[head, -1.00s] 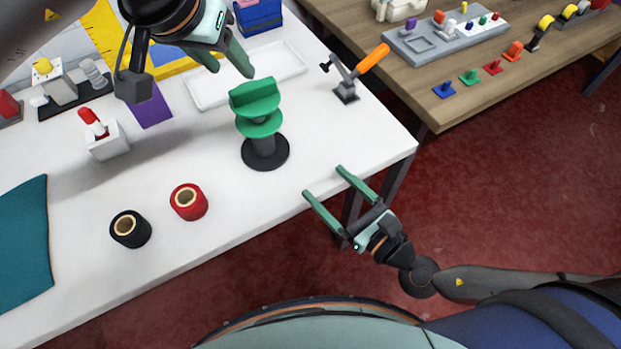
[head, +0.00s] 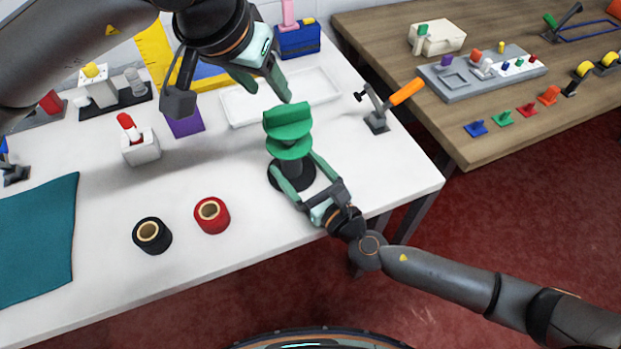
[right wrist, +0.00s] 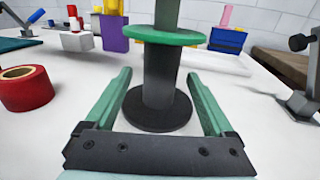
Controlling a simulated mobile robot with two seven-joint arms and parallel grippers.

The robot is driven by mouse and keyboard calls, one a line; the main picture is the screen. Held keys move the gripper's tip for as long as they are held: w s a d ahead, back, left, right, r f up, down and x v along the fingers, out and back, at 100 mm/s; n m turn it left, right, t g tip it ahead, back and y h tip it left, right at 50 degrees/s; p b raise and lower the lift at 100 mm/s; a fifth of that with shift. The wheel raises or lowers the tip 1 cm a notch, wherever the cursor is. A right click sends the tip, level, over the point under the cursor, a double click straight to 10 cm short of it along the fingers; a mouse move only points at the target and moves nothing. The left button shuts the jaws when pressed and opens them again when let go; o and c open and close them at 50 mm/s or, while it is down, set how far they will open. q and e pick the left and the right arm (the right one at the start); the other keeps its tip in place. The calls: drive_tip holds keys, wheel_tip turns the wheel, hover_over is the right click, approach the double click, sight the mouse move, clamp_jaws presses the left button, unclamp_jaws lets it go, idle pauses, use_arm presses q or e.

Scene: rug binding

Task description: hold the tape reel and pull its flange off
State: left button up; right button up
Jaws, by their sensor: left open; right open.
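The tape reel (head: 292,168) stands upright on the white table, with a dark core and a wide black base disc. Its green flange (head: 288,147) sits on top of the core, with a green block-like grip (head: 287,118) above it. In the right wrist view the reel's dark core (right wrist: 159,82) stands between my right fingers. My right gripper (head: 295,168) is open, one finger on each side of the core, low and below the flange, with gaps showing. My left gripper (head: 268,85) is open above and slightly left of the green grip; one finger is partly hidden.
A red roll (head: 212,216) and a black roll (head: 152,236) stand at the front left. A white tray (head: 240,112) lies behind the reel. A toggle clamp with an orange handle (head: 406,92) stands to the right. A red-topped white block (head: 141,150) stands to the left.

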drive_tip(key=shift+w+a, duration=0.25)
drive_tip(key=shift+w, duration=0.15)
clamp_jaws()
idle(0.5)
